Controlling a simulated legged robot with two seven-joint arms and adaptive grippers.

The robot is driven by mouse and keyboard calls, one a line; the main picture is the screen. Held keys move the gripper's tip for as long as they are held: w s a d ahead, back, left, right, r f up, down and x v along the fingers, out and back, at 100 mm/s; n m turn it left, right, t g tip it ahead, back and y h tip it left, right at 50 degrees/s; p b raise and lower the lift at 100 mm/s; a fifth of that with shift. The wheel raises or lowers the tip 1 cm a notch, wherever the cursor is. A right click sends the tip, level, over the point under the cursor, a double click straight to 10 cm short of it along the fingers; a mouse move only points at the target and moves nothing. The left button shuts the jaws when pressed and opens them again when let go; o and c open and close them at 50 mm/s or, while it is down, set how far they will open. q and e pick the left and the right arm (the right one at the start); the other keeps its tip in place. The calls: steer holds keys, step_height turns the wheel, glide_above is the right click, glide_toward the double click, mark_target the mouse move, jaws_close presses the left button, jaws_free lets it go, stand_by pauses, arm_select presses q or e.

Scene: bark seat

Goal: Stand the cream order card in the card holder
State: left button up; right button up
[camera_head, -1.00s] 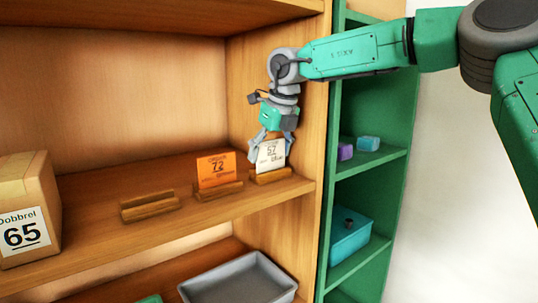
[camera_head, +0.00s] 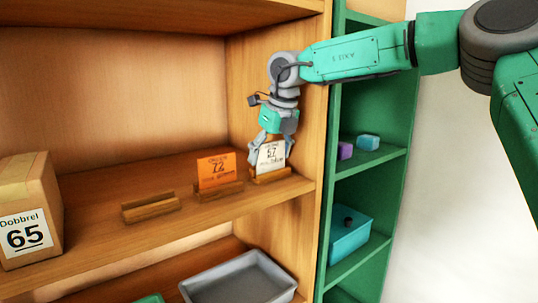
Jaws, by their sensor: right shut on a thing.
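The cream card (camera_head: 271,156), marked 57, stands upright at the rightmost wooden holder (camera_head: 271,176) on the shelf. Its lower edge meets the holder; I cannot tell whether it sits fully in the slot. My right gripper (camera_head: 270,147) reaches down from above and is shut on the cream card, with fingers at its sides. An orange card (camera_head: 216,170), marked 72, stands in the middle wooden holder (camera_head: 218,191). The left wooden holder (camera_head: 150,207) is empty. My left gripper is not in view.
A cardboard box (camera_head: 28,208) marked 65 stands at the shelf's left. A grey tray (camera_head: 238,281) lies on the shelf below. A green shelf unit (camera_head: 384,158) at the right holds small purple (camera_head: 345,151) and blue (camera_head: 368,142) blocks and a blue bin (camera_head: 349,236).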

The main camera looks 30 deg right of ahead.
steer(key=shift+f, duration=0.35)
stand_by(0.4)
steer(key=o, duration=0.9)
steer(key=shift+r, duration=0.1)
step_height(320, 180, up, 3)
steer(key=p, duration=0.2)
steer(key=shift+p, duration=0.4)
steer(key=shift+r, duration=1)
step_height(320, 180, up, 2)
